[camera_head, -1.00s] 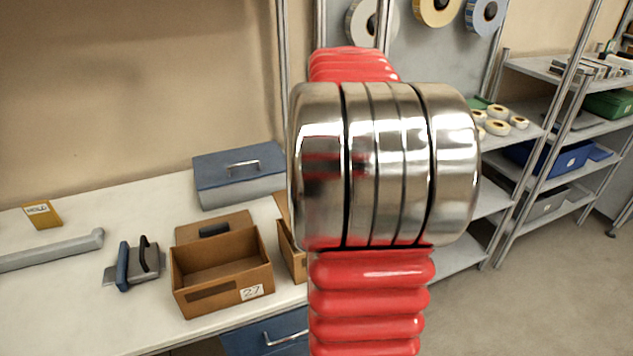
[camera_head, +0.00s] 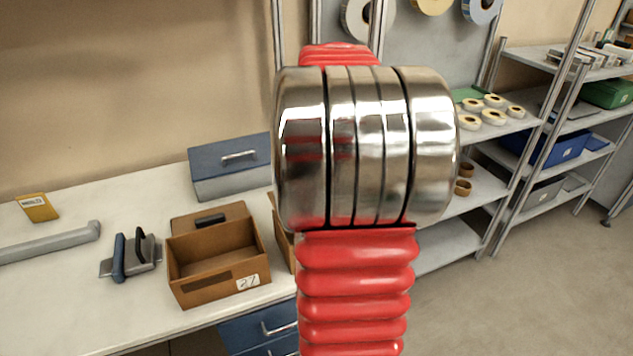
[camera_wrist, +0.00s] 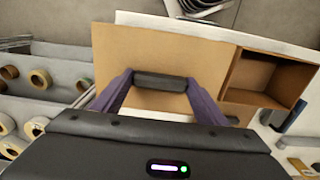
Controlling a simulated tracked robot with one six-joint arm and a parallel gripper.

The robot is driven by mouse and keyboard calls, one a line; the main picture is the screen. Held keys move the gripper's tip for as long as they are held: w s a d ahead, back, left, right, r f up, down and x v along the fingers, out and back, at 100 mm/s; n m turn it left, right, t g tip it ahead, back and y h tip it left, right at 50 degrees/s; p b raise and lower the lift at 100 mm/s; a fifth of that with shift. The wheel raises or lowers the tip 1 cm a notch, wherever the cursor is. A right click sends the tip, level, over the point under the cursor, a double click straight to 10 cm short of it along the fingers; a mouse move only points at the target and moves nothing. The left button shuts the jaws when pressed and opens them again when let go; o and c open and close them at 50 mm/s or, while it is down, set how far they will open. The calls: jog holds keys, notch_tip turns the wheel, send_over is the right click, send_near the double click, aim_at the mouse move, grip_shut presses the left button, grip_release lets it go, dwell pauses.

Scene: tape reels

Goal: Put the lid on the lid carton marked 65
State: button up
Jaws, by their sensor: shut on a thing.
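In the wrist view my gripper (camera_wrist: 163,92) has its two purple fingers shut on the black handle (camera_wrist: 165,80) of a flat brown cardboard lid (camera_wrist: 140,50). The lid hides what is directly under it, so I cannot tell whether it touches a carton. In the head view my arm hides the gripper and the held lid. A brown carton (camera_head: 283,232) shows only as a sliver beside my arm, its mark not visible. No mark 65 can be read in either view.
An open carton marked 27 (camera_head: 218,287) stands left of my arm; it also shows in the wrist view (camera_wrist: 265,97). Behind it lies another lid with a black handle (camera_head: 209,220). A blue-lidded box (camera_head: 230,178), blue-handled tool (camera_head: 119,258) and yellow block (camera_head: 37,208) are on the bench.

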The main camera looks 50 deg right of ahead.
jog(key=shift+f, duration=2.2)
jog(key=o, duration=1.1)
jog(key=shift+o, duration=0.2)
jog(key=shift+r, duration=0.1)
notch_tip(320, 180, up, 14)
jog(key=shift+f, duration=0.25)
